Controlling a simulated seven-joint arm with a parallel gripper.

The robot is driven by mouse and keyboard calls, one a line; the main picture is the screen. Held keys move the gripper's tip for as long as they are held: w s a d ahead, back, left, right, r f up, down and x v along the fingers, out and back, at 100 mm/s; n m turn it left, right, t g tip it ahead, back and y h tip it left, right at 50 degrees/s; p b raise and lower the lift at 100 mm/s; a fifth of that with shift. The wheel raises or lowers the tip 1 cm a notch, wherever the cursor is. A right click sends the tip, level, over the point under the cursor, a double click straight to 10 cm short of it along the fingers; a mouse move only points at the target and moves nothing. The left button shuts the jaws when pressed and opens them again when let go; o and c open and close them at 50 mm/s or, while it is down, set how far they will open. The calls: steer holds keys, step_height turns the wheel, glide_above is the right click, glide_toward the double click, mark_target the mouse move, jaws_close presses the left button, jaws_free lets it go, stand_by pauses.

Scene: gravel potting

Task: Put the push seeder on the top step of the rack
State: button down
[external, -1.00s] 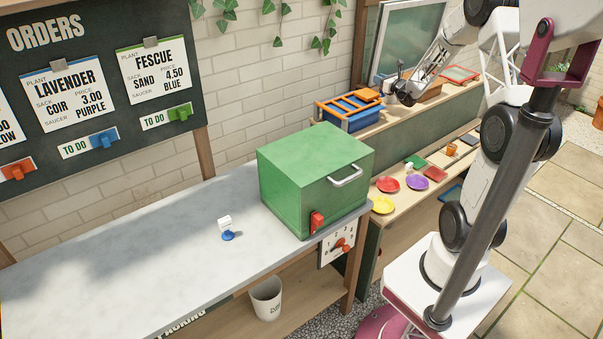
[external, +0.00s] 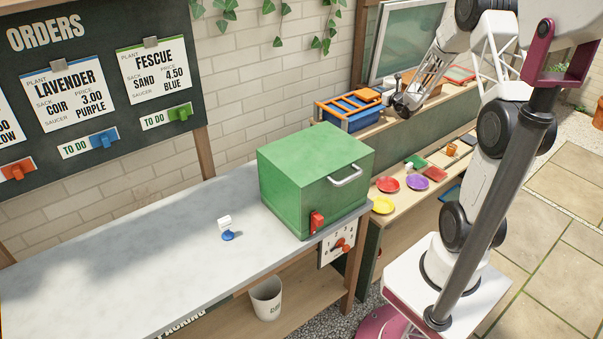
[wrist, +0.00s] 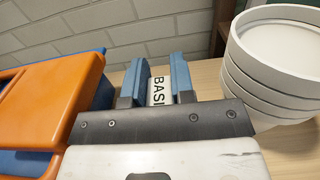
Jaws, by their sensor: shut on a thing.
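My gripper (wrist: 158,80) shows in the wrist view as two blue finger pads. Between them is a white piece with black letters reading "BASI" (wrist: 157,93), its ends hidden by the fingers and gripper body. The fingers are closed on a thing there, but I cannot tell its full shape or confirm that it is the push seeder. In the external view my wrist (external: 404,104) is low over the back ledge, right of the orange and blue box, and the fingertips are hidden. I cannot clearly identify the rack or its top step.
The orange-topped blue box (wrist: 55,85) is close left of my gripper. A stack of round white dishes (wrist: 270,65) is close right. A green oven-like box (external: 310,175) stands on the grey bench (external: 110,260). Coloured saucers, including a yellow one (external: 383,205), lie on the lower shelf.

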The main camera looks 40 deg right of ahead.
steer(key=shift+f, duration=0.25)
steer(key=shift+f, duration=0.15)
steer(key=c, duration=1)
jaws_free()
steer(key=shift+s, duration=0.1)
steer(key=s, duration=1.1)
steer(key=shift+s, duration=0.4)
steer(key=shift+r, duration=0.2)
